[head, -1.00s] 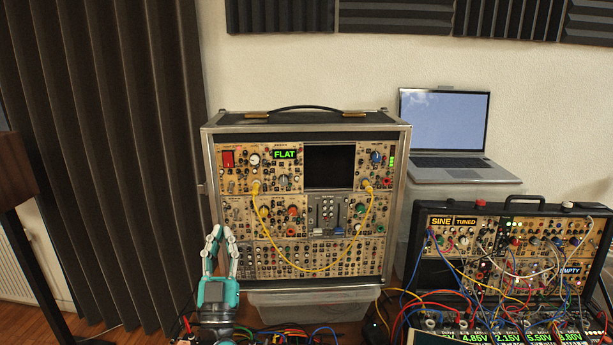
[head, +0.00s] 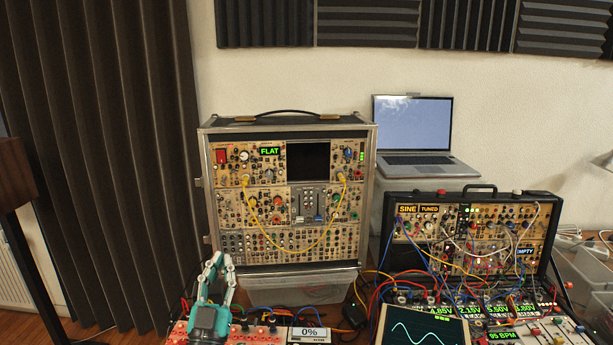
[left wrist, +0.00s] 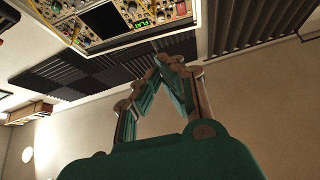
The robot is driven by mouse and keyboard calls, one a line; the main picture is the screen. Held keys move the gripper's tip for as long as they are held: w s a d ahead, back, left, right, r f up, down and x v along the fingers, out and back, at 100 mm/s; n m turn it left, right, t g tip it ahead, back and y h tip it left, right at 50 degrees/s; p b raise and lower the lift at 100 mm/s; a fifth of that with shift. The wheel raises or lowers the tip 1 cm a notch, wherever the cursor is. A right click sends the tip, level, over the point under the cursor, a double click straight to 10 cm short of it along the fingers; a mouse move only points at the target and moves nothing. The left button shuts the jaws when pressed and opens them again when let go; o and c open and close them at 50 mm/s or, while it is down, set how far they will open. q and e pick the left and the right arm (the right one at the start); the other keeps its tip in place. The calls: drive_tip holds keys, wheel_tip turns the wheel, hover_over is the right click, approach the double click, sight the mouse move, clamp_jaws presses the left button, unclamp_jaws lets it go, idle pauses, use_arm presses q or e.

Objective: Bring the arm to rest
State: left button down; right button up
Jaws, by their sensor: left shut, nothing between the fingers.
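My left gripper (head: 219,257) is at the lower left of the head view, pointing up, in front of the lower left part of a tall synth case. Its green and grey fingers are closed together with nothing between them. The left wrist view also shows the fingers (left wrist: 168,62) meeting at the tips, with the wall behind them. The tall case (head: 368,200) stands upright, and a yellow cable (head: 312,243) hangs in a loop across its panel. I cannot tell the exact gap between gripper and case. My right gripper is in neither view.
Below the left gripper lie a red-panelled module (head: 262,333) and a small box reading 0% (head: 308,334). A scope screen (head: 425,328) and a cabled black synth case (head: 480,189) stand to the right. A laptop (head: 412,125) is behind. A dark curtain (head: 100,150) hangs at left.

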use_arm(q)
drive_tip(key=s+d+f+m+g+h, duration=0.2)
drive_tip(key=s+f+g, duration=0.4)
drive_tip(key=f, duration=0.3)
drive_tip(key=s+d+f+m+g+h, duration=0.25)
drive_tip(key=s+f+g, duration=0.3)
drive_tip(key=f, duration=0.45)
drive_tip(key=s+a+f+n+g+y, duration=0.1)
drive_tip(key=s+a+f+g+y, duration=0.15)
drive_tip(key=s, duration=0.55)
drive_tip(key=s+a+f+n+g+y, duration=0.2)
drive_tip(key=s+a+f+g, duration=0.15)
drive_tip(key=s, duration=0.55)
drive_tip(key=s+a+f+n+g+y, duration=0.1)
drive_tip(key=s+a+f+g+y, duration=0.2)
drive_tip(key=s, duration=0.5)
wheel_tip(320, 180, down, 28)
drive_tip(key=s+g+h, duration=0.1)
drive_tip(key=s+g, duration=0.1)
drive_tip(key=s+a+f+g, duration=0.1)
drive_tip(key=s+a+f, duration=0.1)
drive_tip(key=s+f, duration=1.3)
drive_tip(key=shift+s+a, duration=0.15)
drive_tip(key=shift+s, duration=0.25)
